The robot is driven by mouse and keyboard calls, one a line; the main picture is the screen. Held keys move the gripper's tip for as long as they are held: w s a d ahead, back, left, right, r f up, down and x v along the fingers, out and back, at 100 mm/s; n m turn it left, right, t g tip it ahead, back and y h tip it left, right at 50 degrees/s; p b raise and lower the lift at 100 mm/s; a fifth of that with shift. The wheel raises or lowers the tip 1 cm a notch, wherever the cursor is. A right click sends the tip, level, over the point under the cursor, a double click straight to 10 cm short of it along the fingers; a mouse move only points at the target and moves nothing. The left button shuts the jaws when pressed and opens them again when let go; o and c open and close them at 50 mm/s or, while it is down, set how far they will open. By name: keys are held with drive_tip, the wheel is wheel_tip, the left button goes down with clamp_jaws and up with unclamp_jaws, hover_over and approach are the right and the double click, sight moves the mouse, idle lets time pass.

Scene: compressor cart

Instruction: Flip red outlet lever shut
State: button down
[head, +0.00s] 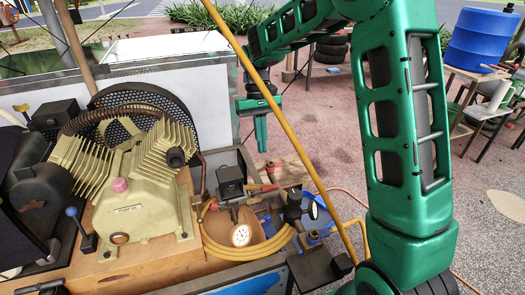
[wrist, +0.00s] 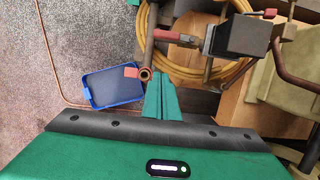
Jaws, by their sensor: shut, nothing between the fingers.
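A red lever (head: 263,188) sticks out to the right of the black box on the cart's pipework. It also shows in the wrist view (wrist: 168,36), lying roughly level and pointing left. A smaller red piece (head: 270,166) is just behind it; in the wrist view this piece (wrist: 131,72) sits beside a brass pipe end (wrist: 145,74). My gripper (head: 262,148) is shut and empty, pointing down behind and above the lever. In the wrist view its green fingertips (wrist: 162,80) look near the pipe end, apart from the lever. Contact with the pipe end cannot be told.
The black box (head: 231,181) and a dial gauge (head: 241,235) crowd the lever's left. A yellow hose coil (head: 225,248) lies below. A slanted yellow pole (head: 290,140) stands to the right of my gripper. A blue tray (wrist: 112,86) lies below.

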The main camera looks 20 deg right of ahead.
sight(270, 188)
drive_tip(key=shift+s+f, duration=1)
drive_tip(key=shift+f, duration=0.3)
drive_tip(key=shift+s+f, duration=1.05)
drive_tip(key=shift+f, duration=0.3)
drive_tip(key=shift+s+f, duration=1)
drive_tip(key=shift+f, duration=0.3)
